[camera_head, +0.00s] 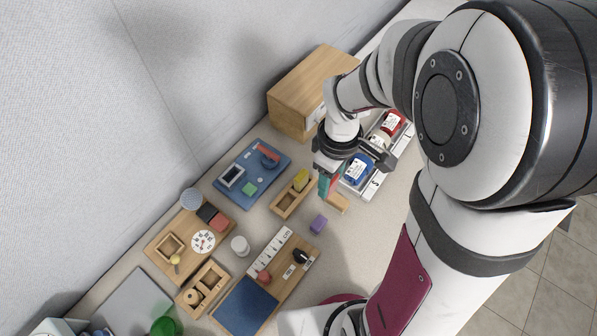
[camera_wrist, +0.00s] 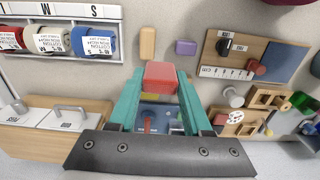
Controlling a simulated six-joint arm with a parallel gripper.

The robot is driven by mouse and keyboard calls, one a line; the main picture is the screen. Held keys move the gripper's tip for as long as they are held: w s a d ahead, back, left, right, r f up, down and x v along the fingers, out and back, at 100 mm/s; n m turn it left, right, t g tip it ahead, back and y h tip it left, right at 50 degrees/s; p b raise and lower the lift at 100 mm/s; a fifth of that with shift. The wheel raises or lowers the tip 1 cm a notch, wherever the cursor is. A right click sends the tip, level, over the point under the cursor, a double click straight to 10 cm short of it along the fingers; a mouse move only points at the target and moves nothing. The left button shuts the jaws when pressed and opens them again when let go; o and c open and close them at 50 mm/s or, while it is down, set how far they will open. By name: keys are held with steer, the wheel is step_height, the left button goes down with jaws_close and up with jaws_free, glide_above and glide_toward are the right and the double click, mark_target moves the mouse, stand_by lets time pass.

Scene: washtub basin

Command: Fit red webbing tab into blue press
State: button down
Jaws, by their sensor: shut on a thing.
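My gripper (camera_wrist: 160,88) is shut on a red block-like piece, which I take as the red webbing tab (camera_wrist: 161,74); it sits between the teal fingertips. In the head view my gripper (camera_head: 328,186) hangs above the table, right of the small wooden tray, and the tab is mostly hidden by the fingers. The blue press (camera_head: 262,178) is a flat blue board with a red lever (camera_head: 269,156), a dark-framed pale box (camera_head: 232,175) and a green square (camera_head: 250,189). Between the fingers in the wrist view, part of the press (camera_wrist: 157,126) shows, apart from the tab.
A wooden tray (camera_head: 279,207) with a yellow block (camera_head: 301,178) lies between press and gripper. A tan block (camera_head: 338,204) and a purple block (camera_head: 318,224) are close by. A wooden cabinet (camera_head: 300,88) and a rack of labelled rolls (camera_head: 371,188) stand at the back.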

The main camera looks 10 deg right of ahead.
steer(key=w+r+m, duration=0.3)
steer(key=r+m, duration=0.2)
steer(key=r, duration=0.3)
steer(key=w+r+m, duration=0.3)
steer(key=r+m, duration=0.1)
steer(key=r, duration=0.5)
steer(key=s+d+f+m, duration=0.4)
steer(key=s+f, duration=0.1)
steer(key=f, duration=0.3)
steer(key=s+d+f+m, duration=0.4)
steer(key=s+f+m, duration=0.15)
steer(key=f, duration=0.25)
steer(key=shift+n, duration=0.25)
steer(key=w+a+f, duration=0.1)
steer(key=a+f, duration=0.1)
steer(key=a, duration=0.1)
steer(key=w+a+f, duration=0.2)
steer(key=a, duration=0.1)
steer(key=w+a+f, duration=0.1)
steer(key=a+f, duration=0.1)
steer(key=a, duration=0.1)
steer(key=shift+w+a+f, duration=0.4)
steer(key=shift+f, duration=2)
steer(key=shift+f, duration=0.15)
steer(key=shift+c, duration=1.7)
jaws_free()
